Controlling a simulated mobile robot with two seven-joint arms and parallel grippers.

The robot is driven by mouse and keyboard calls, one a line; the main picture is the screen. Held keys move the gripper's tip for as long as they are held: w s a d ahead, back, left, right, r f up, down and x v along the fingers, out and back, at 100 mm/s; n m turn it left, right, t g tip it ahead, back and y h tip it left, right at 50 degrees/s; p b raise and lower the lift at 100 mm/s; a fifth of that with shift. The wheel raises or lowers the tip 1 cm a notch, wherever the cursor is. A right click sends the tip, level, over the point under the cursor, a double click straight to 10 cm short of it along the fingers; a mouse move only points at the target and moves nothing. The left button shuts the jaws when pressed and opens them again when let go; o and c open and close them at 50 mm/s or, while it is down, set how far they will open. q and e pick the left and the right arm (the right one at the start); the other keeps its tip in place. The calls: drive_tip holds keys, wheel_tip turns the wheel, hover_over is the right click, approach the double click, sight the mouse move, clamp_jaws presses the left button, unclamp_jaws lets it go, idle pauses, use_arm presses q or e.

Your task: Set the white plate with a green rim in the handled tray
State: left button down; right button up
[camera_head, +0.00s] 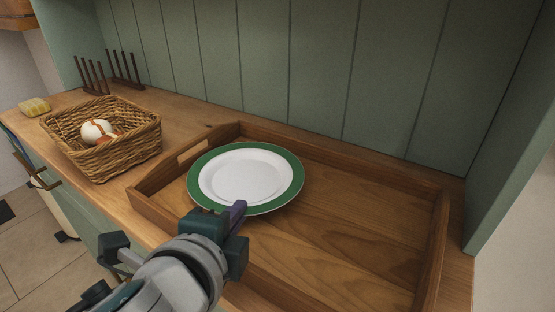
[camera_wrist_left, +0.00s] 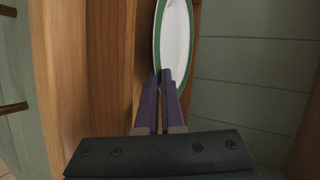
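The white plate with a green rim (camera_head: 245,175) is over the left part of the wooden handled tray (camera_head: 350,215), near its left handle end. I cannot tell whether the plate rests on the tray floor or is slightly above it. My left gripper (camera_head: 238,209) is at the plate's front edge. In the left wrist view the purple fingers (camera_wrist_left: 164,78) are close together at the rim of the plate (camera_wrist_left: 177,40), one on each side, and look shut on it. The front wall of the tray is partly hidden behind my left arm. My right gripper is not in view.
A wicker basket (camera_head: 110,160) with a white and orange round item (camera_head: 97,132) stands left of the tray. Dark wooden peg racks (camera_head: 123,70) and a yellow item (camera_head: 34,107) are farther left. A green panelled wall (camera_head: 320,70) rises behind. The tray's right half is empty.

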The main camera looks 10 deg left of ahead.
use_arm(q)
drive_tip(key=shift+f+b, duration=0.25)
drive_tip(key=shift+b, duration=0.05)
drive_tip(key=c, duration=1)
unclamp_jaws()
drive_tip(key=shift+o, duration=0.2)
drive_tip(key=shift+f, duration=0.1)
